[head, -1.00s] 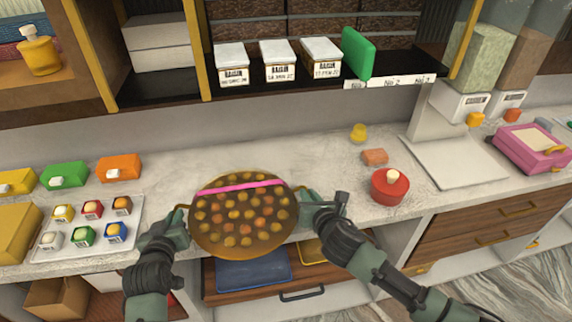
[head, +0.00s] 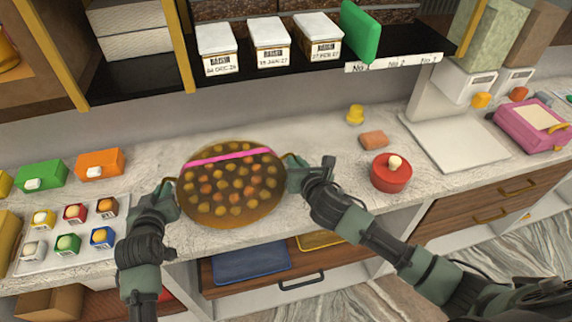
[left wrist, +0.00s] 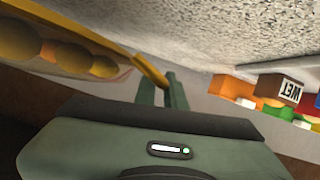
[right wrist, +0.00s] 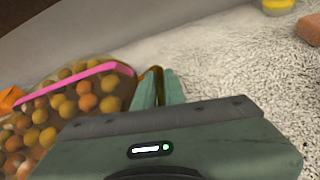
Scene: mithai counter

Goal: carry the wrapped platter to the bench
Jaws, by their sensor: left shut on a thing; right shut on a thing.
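The wrapped platter (head: 230,205) is a round brown dish of orange and yellow sweets with a pink ribbon across it. It is held in front of the counter's back part, between my two grippers. My left gripper (head: 170,193) is shut on its left handle, which shows in the left wrist view (left wrist: 150,72). My right gripper (head: 293,168) is shut on its right handle, also seen in the right wrist view (right wrist: 157,85). Part of the platter (left wrist: 70,50) shows in the left wrist view. Whether it touches the counter I cannot tell.
The counter (head: 330,150) holds a tray of small boxes (head: 30,265) at left, and a red pot (head: 390,172), an orange block (head: 374,139) and a yellow weight (head: 355,115) at right. A shelf with raisin boxes (head: 270,45) hangs above.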

